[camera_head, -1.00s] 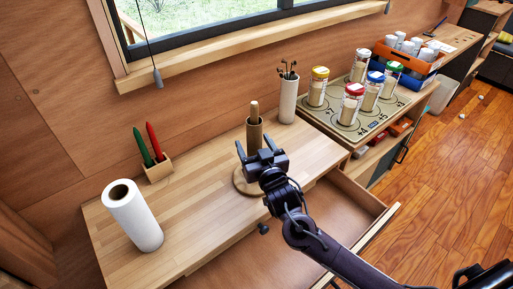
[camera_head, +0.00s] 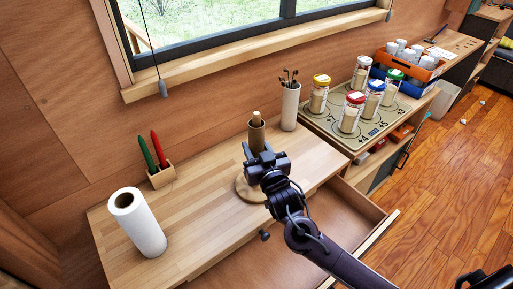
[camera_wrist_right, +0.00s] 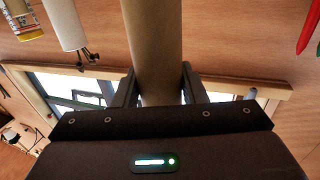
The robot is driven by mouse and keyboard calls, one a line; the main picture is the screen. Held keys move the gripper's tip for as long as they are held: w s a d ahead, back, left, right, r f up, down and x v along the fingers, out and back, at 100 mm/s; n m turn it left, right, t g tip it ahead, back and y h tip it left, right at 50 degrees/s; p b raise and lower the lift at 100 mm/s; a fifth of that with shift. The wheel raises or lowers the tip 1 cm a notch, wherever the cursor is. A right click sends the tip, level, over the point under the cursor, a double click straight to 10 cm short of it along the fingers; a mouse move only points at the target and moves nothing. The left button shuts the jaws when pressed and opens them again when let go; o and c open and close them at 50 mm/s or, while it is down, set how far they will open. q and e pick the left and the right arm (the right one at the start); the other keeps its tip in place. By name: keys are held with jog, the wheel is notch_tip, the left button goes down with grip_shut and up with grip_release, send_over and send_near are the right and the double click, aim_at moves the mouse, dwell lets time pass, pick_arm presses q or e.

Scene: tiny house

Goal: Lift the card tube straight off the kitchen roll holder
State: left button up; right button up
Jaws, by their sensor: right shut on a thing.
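The brown card tube (camera_head: 256,138) stands upright around the peg of the kitchen roll holder, whose wooden tip (camera_head: 256,116) shows just above the tube's rim. The holder's round wooden base (camera_head: 243,190) rests on the worktop, partly hidden by my right gripper. My right gripper (camera_head: 257,150) is shut on the tube, a finger on each side. In the right wrist view the tube (camera_wrist_right: 152,45) runs between the two fingers (camera_wrist_right: 157,88). The tube's lower end is hidden behind the gripper. My left gripper is not in view.
A white paper roll (camera_head: 138,222) stands at left on the worktop (camera_head: 200,200). A wooden block (camera_head: 160,177) holds a green and a red item behind it. A white utensil pot (camera_head: 290,107) stands close behind right. An open drawer (camera_head: 300,235) lies below; several jars stand right.

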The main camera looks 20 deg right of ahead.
aim_at(257, 112)
jog(key=shift+r+p, duration=2.35)
jog(key=shift+r, duration=0.5)
jog(key=shift+r+p, duration=3.6)
jog(key=shift+r, duration=0.4)
jog(key=shift+r+p, duration=3.55)
jog(key=shift+r, duration=0.55)
